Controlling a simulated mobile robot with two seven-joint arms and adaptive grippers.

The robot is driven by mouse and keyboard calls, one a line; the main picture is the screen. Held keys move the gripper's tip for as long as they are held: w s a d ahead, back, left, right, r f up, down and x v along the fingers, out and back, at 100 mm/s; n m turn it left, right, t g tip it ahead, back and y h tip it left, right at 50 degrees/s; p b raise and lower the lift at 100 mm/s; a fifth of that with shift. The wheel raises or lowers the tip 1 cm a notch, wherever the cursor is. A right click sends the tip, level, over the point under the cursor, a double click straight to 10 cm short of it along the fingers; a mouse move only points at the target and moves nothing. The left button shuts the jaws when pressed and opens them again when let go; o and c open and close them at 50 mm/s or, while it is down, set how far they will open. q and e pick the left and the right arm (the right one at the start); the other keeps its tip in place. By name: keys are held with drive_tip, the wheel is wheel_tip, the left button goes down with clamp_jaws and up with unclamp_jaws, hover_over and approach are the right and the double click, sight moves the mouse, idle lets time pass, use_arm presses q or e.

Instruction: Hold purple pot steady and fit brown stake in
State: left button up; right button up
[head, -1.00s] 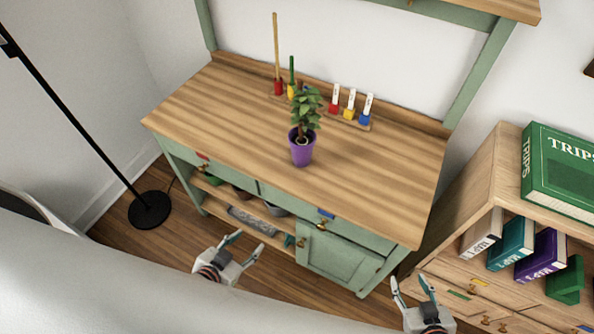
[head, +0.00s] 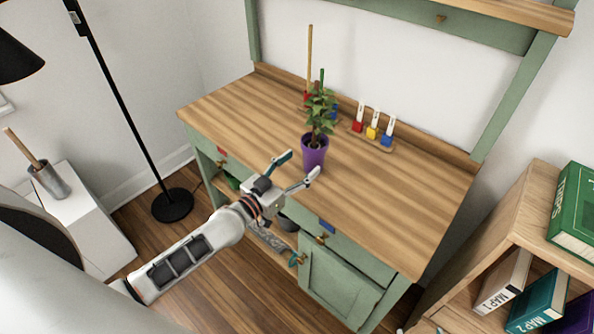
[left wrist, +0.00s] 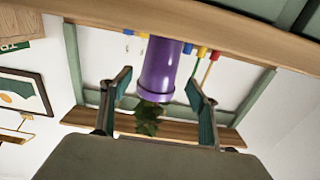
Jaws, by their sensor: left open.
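The purple pot (head: 314,158) stands upright on the wooden worktop and holds a leafy plant (head: 320,108). The brown stake (head: 309,55) stands upright behind it at the back left, its foot at a red block. My left gripper (head: 299,166) is open and empty, just in front of the pot at the worktop's front edge. In the left wrist view the pot (left wrist: 162,68) appears upside down between the two open fingers (left wrist: 160,92), with no clear contact. Only a possible sliver of my right gripper (head: 420,328) shows at the bottom edge.
A green stake (head: 322,76) stands behind the plant. Red, yellow and blue labelled blocks (head: 373,131) sit on a small rack behind the pot. The worktop (head: 400,190) is clear to the right. A bookcase (head: 520,215) stands at right, a black lamp (head: 172,204) at left.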

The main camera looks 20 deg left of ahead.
sight(307, 159)
use_arm(q)
drive_tip(key=x, duration=0.5)
drive_tip(key=shift+b+x, duration=0.35)
drive_tip(key=shift+x, duration=0.55)
drive_tip(key=shift+f, duration=0.1)
use_arm(e)
drive_tip(key=shift+s+f, duration=0.2)
drive_tip(key=shift+f, duration=0.6)
use_arm(q)
drive_tip(key=c, duration=1.2)
drive_tip(key=shift+c, duration=1)
use_arm(e)
drive_tip(key=shift+w+r, duration=0.15)
drive_tip(key=shift+r, duration=0.1)
drive_tip(key=shift+d+f, duration=0.1)
drive_tip(key=shift+f, duration=0.1)
drive_tip(key=shift+c, duration=0.3)
